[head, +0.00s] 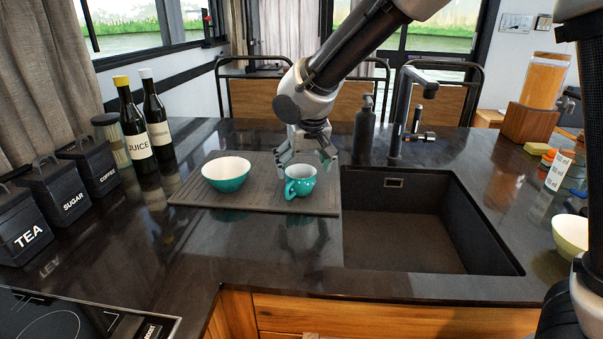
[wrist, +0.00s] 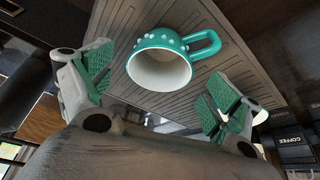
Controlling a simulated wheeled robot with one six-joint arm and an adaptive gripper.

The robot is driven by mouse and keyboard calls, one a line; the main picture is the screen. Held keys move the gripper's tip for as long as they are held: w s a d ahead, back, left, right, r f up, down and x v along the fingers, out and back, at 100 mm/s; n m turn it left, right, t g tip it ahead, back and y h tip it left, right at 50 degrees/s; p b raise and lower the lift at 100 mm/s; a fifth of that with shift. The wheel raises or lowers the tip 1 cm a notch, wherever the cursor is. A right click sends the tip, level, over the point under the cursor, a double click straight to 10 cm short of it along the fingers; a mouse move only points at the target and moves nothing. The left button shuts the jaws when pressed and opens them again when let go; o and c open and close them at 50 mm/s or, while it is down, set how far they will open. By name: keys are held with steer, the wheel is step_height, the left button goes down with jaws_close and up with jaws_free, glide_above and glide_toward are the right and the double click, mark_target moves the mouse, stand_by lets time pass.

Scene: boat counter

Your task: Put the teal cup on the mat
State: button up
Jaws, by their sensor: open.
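The teal cup (head: 299,182) stands upright on the grey ribbed mat (head: 190,191) on the counter, left of the sink. In the wrist view the cup (wrist: 172,41) shows white dots, a white inside and a handle at the right; the mat (wrist: 120,72) is under it. My gripper (head: 307,157) is just above and behind the cup. In the wrist view my gripper (wrist: 155,85) has its green-padded fingers spread wide, with the cup beyond them and nothing held. A gap shows between each finger and the cup there.
A teal bowl (head: 226,174) with a white inside sits on the mat left of the cup. The black sink (head: 420,225) is at right, with a faucet (head: 404,115) and soap dispenser (head: 364,128) behind. Bottles (head: 133,125) and canisters (head: 55,190) stand at left.

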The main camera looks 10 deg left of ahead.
steer(key=v, duration=0.8)
steer(key=shift+r, duration=0.3)
steer(key=shift+d, duration=0.1)
steer(key=s+d+r+m+h, duration=0.1)
steer(key=s+d+r, duration=0.2)
steer(key=d, duration=1.1)
steer(key=s+d+r+m, duration=0.2)
steer(key=d, duration=1.3)
steer(key=s+d+f+m, duration=0.1)
steer(key=s+d+f, duration=0.2)
steer(key=s+d, duration=0.9)
steer(key=s, duration=0.4)
steer(key=shift+d+h, duration=0.3)
steer(key=shift+h, duration=0.1)
